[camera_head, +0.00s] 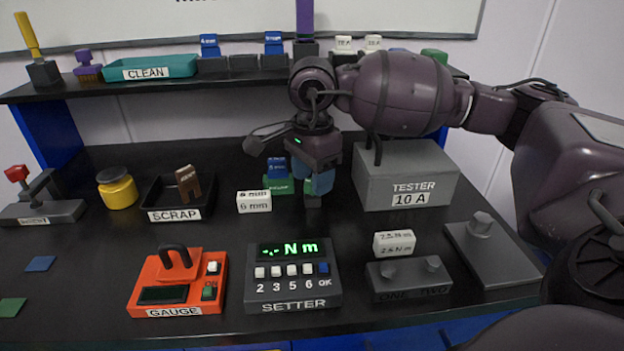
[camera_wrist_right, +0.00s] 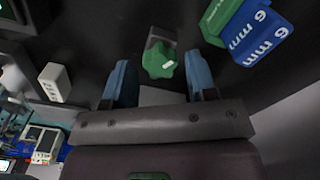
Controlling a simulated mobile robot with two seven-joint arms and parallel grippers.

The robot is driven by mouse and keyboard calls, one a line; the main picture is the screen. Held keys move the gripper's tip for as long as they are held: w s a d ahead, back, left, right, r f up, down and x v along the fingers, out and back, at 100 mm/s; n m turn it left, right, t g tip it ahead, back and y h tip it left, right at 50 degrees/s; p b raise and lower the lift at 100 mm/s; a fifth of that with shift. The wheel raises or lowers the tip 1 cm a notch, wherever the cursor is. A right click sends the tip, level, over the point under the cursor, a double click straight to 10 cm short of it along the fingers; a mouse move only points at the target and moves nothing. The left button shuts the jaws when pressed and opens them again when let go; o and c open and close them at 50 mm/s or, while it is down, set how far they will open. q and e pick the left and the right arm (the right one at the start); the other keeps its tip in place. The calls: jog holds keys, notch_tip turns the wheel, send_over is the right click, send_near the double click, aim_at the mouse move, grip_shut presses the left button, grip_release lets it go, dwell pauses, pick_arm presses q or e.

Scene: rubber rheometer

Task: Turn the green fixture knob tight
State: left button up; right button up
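The green fixture knob (camera_wrist_right: 160,60) shows in the right wrist view, lobed, on a small grey block (camera_wrist_right: 163,38). My right gripper (camera_wrist_right: 160,78) is open, with one blue finger on each side of the knob and visible gaps between fingers and knob. In the head view my right gripper (camera_head: 312,172) points down over the back of the table, left of the tester. There the green knob (camera_head: 323,183) is partly hidden by the fingers, and its dark block (camera_head: 313,200) shows below. My left gripper is not in view.
Close to the left in the head view stand a blue block (camera_head: 276,167) on a green one (camera_head: 279,186) and a white 6 mm block (camera_head: 254,201). The grey tester (camera_head: 405,180) stands close right. The setter (camera_head: 293,277) and orange gauge (camera_head: 178,283) lie in front.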

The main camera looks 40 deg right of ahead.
jog(key=c, duration=0.7)
jog(key=m, duration=0.2)
jog(key=shift+m+p, duration=0.4)
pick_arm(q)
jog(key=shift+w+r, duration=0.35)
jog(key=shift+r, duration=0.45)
pick_arm(e)
jog(key=shift+m, duration=1)
jog(key=shift+m+p, duration=0.5)
jog(key=shift+m, duration=1.3)
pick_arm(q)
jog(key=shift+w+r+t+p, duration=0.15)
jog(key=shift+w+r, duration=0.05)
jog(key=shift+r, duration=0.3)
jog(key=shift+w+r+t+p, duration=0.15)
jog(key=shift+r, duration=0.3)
pick_arm(e)
jog(key=shift+m, duration=0.4)
